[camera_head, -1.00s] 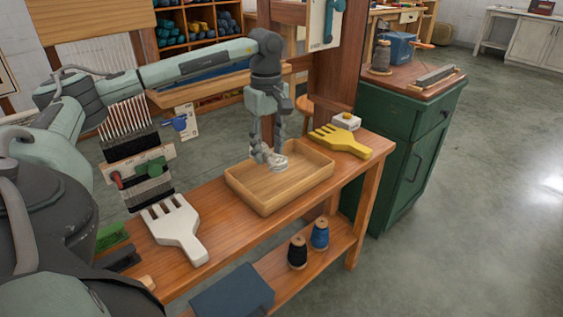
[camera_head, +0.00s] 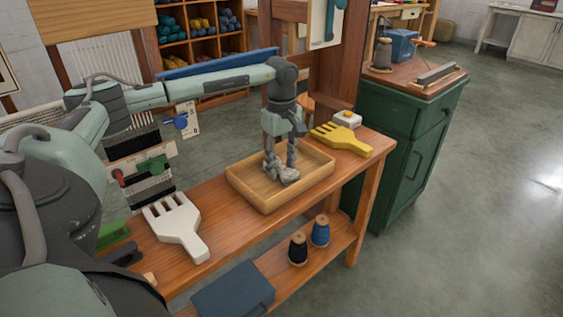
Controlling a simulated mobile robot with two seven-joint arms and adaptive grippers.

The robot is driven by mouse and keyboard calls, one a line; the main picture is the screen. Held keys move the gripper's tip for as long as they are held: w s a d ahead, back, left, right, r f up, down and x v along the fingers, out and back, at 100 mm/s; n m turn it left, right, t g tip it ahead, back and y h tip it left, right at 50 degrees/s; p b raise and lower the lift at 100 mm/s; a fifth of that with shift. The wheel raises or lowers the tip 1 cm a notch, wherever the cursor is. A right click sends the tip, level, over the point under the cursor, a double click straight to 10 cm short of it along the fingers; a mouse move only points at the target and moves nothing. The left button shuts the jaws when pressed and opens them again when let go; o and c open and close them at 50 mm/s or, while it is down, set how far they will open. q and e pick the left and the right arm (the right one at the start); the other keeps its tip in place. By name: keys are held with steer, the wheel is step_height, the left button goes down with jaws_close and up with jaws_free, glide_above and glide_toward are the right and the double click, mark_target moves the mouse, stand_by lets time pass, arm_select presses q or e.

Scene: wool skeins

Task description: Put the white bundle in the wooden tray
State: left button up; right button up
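The wooden tray (camera_head: 262,208) is a shallow, light-brown open box on the bench. My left gripper (camera_head: 281,170) points down inside the tray's outline. Its fingers are around a small pale, greyish-white bundle (camera_head: 289,177), low at the tray floor. Whether the bundle touches the floor is hard to tell, and the fingers partly hide it. No other bundle shows in the tray. My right gripper is out of view.
A white comb (camera_head: 177,226) lies on the bench left of the tray, and a yellow comb (camera_head: 341,138) lies to its right. Black (camera_head: 298,249) and blue (camera_head: 320,231) spools stand on the lower shelf. A green cabinet (camera_head: 405,160) stands at the right.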

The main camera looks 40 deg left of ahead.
mark_target(282, 167)
arm_select(q)
steer(key=o, duration=0.4)
steer(key=shift+o, duration=0.2)
step_height(282, 167, up, 12)
steer(key=shift+r, duration=0.2)
